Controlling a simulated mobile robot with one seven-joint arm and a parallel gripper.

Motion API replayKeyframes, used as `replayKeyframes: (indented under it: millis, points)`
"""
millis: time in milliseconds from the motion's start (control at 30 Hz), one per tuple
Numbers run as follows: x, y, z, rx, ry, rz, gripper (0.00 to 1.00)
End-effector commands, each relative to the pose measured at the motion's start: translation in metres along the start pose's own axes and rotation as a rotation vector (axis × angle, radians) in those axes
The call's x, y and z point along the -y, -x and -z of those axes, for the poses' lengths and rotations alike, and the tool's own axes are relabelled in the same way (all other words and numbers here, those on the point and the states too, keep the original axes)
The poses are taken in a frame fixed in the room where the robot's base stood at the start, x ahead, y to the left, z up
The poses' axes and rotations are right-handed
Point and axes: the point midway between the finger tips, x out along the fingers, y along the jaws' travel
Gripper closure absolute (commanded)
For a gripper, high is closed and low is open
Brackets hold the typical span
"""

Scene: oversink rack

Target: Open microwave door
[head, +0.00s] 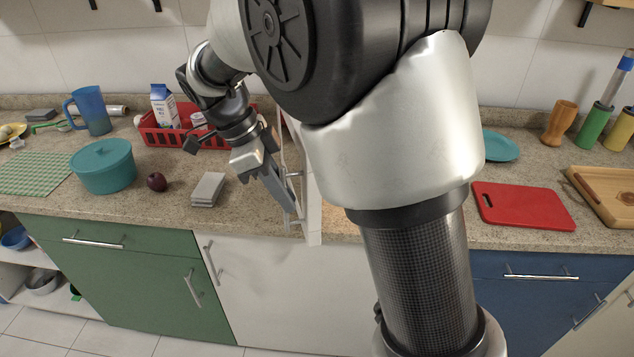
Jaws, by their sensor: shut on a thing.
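My arm fills the middle of the head view and hides most of the microwave. A narrow white upright part of the microwave (313,212) shows just left of my arm, seen nearly edge-on. A thin light handle bar (284,160) stands along its left side. My gripper (295,212) reaches down from the upper left to this bar and is shut on the handle, near its lower end. The fingertips are small and partly merged with the bar. How far the door stands open cannot be told.
A red cutting board (522,206) lies at right. Counter between block and gripper is clear.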

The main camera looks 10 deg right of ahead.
Motion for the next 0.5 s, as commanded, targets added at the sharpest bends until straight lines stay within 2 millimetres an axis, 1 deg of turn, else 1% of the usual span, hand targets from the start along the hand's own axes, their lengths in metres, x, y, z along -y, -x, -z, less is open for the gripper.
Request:
replayKeyframes:
  millis: [33, 100, 200, 333, 500]
  points:
    - [-0.001, 0.005, -0.009, -0.001, -0.024, -0.015, 1.0]
    - [-0.002, 0.01, -0.02, -0.001, -0.038, -0.02, 1.0]
    - [-0.001, 0.015, -0.031, 0.0, -0.036, -0.018, 1.0]
    - [0.0, 0.019, -0.042, 0.001, -0.036, -0.017, 1.0]
    - [0.001, 0.021, -0.049, 0.002, -0.035, -0.018, 1.0]
